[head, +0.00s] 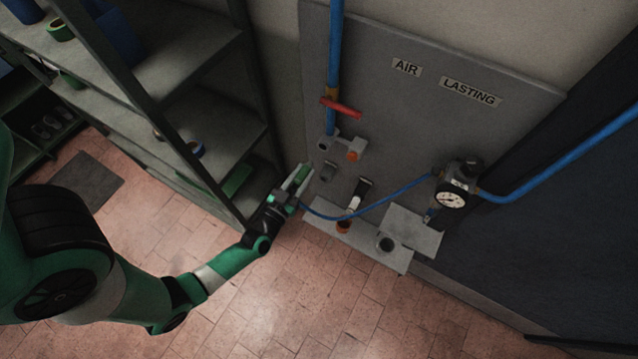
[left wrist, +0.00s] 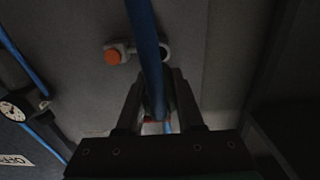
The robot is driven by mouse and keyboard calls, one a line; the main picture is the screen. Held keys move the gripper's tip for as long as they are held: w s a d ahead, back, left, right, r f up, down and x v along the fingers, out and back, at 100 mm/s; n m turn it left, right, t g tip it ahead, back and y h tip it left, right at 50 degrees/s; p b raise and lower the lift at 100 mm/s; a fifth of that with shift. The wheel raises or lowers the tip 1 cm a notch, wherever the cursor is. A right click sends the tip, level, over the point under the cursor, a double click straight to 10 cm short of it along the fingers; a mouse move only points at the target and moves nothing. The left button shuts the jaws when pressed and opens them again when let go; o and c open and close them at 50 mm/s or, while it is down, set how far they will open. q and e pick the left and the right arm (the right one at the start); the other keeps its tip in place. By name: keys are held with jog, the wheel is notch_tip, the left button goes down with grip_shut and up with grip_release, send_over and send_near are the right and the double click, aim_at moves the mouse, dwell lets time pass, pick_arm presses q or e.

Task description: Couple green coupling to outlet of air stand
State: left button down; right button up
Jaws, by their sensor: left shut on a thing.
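My left gripper (head: 299,181) is shut on the green coupling, mostly hidden by the fingers, at the end of a thin blue hose (head: 375,206). The air stand is a grey panel (head: 420,125) with an AIR label. Its vertical blue pipe (head: 335,50) has a red valve handle (head: 341,108) above a grey fitting (head: 339,143) with a round end and an orange part. The gripper is below and left of this fitting, apart from it. My right gripper is not in view.
A pressure gauge (head: 450,199) sits at the hose's other end. A grey ledge (head: 380,246) with holders juts from the panel's bottom. Shelving (head: 205,115) stands close on the left. The tiled floor (head: 300,300) is clear.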

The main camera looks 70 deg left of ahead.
aim_at(311, 163)
pick_arm(q)
jog(key=shift+w+a, duration=0.1)
jog(key=shift+b+x, duration=0.6)
jog(key=shift+x, duration=1.65)
jog(key=shift+w+a, duration=0.1)
jog(key=shift+w, duration=0.05)
jog(key=shift+x, duration=1.35)
dwell(0.6)
jog(key=shift+c, duration=2.3)
grip_release()
jog(key=shift+w+a, duration=0.1)
jog(key=shift+w, duration=0.05)
